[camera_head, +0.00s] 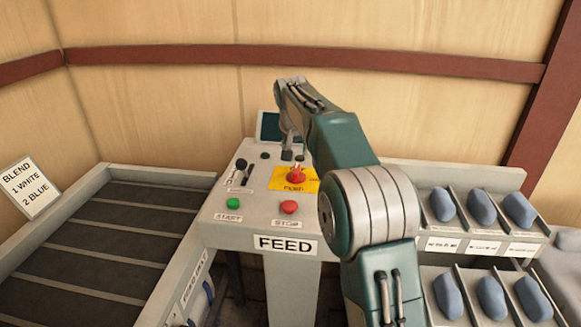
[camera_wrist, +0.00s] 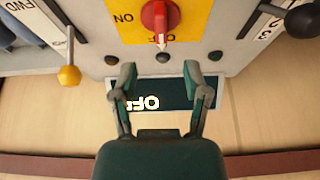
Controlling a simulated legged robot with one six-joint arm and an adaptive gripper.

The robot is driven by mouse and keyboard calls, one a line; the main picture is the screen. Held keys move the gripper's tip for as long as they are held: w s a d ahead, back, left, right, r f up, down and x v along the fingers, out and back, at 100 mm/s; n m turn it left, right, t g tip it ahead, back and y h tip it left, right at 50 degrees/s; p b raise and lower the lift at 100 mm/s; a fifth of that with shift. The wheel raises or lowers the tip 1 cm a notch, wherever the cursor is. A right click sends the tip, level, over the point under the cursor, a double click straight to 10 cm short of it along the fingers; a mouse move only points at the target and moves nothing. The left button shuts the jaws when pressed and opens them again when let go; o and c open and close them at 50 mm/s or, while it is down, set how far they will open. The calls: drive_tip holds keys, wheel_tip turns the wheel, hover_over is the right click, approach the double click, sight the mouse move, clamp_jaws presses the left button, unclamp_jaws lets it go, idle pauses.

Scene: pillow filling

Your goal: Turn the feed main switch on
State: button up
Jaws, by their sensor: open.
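The feed main switch is a red rotary knob (camera_head: 296,175) on a yellow plate (camera_head: 311,185) on the FEED console. In the wrist view the red knob (camera_wrist: 157,18) shows at the top, with ON to its left and OFF at its pointed lower end. The pointer appears to be at OFF. A small dark display (camera_wrist: 178,95) beyond it reads OFF, seen upside down and partly covered. My gripper (camera_wrist: 159,78) is open and empty over the console's display edge, its fingertips apart from the knob. In the head view my gripper (camera_head: 293,156) hangs just behind the knob.
A green START button (camera_head: 233,203) and red STOP button (camera_head: 289,207) sit at the console front. Levers flank the switch: a yellow-tipped one (camera_wrist: 69,75) and a black-knobbed one (camera_wrist: 303,20). A slatted conveyor (camera_head: 100,225) lies left; bins of blue pillows (camera_head: 481,207) stand right.

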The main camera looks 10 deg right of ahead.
sight(295, 170)
drive_tip(key=x, duration=0.5)
drive_tip(key=shift+s+d+f, duration=0.1)
drive_tip(key=shift+s+d, duration=0.05)
drive_tip(key=shift+d, duration=0.2)
drive_tip(key=f, duration=0.1)
drive_tip(key=w+f, duration=0.1)
drive_tip(key=a+f, duration=0.1)
drive_tip(key=f, duration=0.1)
drive_tip(key=shift+w+a, duration=0.1)
drive_tip(key=shift+w, duration=0.3)
drive_tip(key=shift+f, duration=0.2)
drive_tip(key=shift+d, duration=0.65)
drive_tip(key=shift+a, duration=0.15)
clamp_jaws()
drive_tip(key=shift+a, duration=0.2)
